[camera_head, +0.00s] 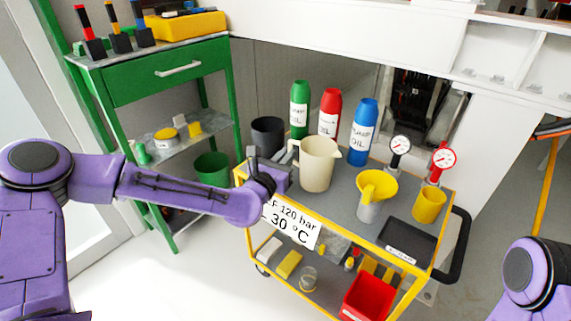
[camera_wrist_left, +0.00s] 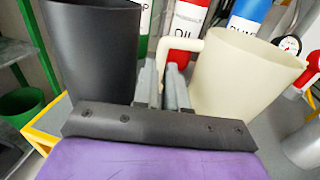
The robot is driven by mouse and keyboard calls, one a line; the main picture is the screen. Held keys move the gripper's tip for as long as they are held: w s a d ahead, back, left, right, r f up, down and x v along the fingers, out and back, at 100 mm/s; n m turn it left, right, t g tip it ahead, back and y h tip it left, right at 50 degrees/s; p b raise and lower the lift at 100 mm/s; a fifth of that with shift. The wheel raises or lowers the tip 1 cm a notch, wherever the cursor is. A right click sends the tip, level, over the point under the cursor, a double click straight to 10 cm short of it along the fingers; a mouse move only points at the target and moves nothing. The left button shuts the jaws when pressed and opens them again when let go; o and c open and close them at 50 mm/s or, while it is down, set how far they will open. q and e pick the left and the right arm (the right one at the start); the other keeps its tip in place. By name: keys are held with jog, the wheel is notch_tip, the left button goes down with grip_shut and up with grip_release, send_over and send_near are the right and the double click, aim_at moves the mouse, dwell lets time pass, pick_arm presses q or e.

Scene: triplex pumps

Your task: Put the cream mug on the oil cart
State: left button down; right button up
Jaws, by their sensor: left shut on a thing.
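The cream mug (camera_head: 318,165) is upright over the left part of the oil cart's grey top (camera_head: 340,205); I cannot tell whether its base touches the top. Its handle points left, toward my left gripper (camera_head: 280,165). In the left wrist view the cream mug (camera_wrist_left: 240,80) is right of the fingers of my left gripper (camera_wrist_left: 163,88), which are shut on its handle. The oil cart has a yellow frame and a black push handle at right. My right gripper is out of view; only part of the right arm shows at the right edge.
A dark cup (camera_head: 267,136) stands close to the left gripper. Green (camera_head: 299,110), red (camera_head: 329,112) and blue (camera_head: 362,132) oil bottles stand behind the mug. A yellow funnel (camera_head: 376,186), a yellow cup (camera_head: 429,204) and a black tray (camera_head: 408,242) are to the right.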

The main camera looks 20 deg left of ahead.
pick_arm(q)
jog(key=shift+f, duration=0.55)
jog(key=shift+r, duration=0.1)
jog(key=c, duration=1.2)
grip_release()
